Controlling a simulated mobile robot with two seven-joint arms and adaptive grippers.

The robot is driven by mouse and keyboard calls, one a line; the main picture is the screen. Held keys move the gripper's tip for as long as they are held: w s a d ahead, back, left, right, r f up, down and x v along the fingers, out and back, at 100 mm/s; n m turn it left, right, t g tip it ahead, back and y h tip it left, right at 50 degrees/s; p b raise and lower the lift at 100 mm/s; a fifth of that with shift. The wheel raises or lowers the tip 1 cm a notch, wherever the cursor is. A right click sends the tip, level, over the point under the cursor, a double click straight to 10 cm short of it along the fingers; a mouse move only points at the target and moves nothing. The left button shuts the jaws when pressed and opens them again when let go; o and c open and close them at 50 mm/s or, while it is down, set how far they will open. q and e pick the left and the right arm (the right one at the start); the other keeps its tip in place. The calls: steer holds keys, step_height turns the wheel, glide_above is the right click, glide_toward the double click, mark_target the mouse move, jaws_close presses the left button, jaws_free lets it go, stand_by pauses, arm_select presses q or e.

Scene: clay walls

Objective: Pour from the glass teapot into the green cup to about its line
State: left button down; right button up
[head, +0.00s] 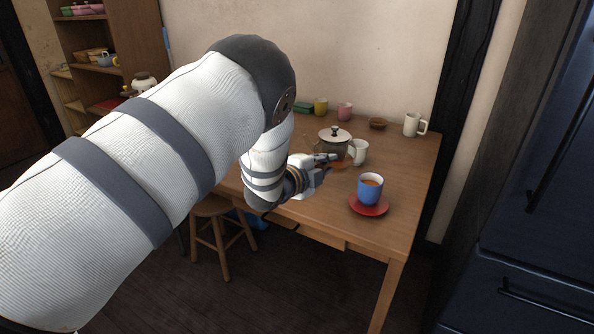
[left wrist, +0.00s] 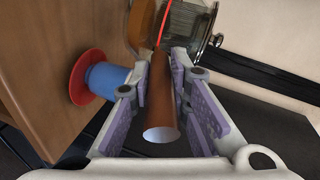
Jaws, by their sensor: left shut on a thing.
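The glass teapot (head: 331,149) with a white lid and dark knob is near the middle of the table; its glass body also shows in the left wrist view (left wrist: 190,28). My left gripper (head: 328,162) is shut on its brown handle (left wrist: 160,100), which lies between the purple pads. I cannot tell whether the teapot touches the table. A pale greenish cup (head: 360,153) stands upright close to the teapot's right side in the head view. Its inside and any line on it cannot be made out. A thin red line shows by the glass in the wrist view. My right gripper is out of view.
A blue cup (head: 370,192) with brownish liquid stands on a red saucer (head: 382,209) at the front right. A white mug (head: 411,125), brown bowl (head: 377,124), pink cup (head: 345,112), yellow cup (head: 320,106) and green box (head: 303,107) line the back. The wooden table (head: 405,170) is clear at right.

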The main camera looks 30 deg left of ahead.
arm_select(q)
step_height(320, 180, down, 5)
steer(key=b, duration=0.1)
step_height(320, 180, up, 6)
steer(key=shift+f+p, duration=0.15)
steer(key=shift+p, duration=0.35)
steer(key=shift+r, duration=1.05)
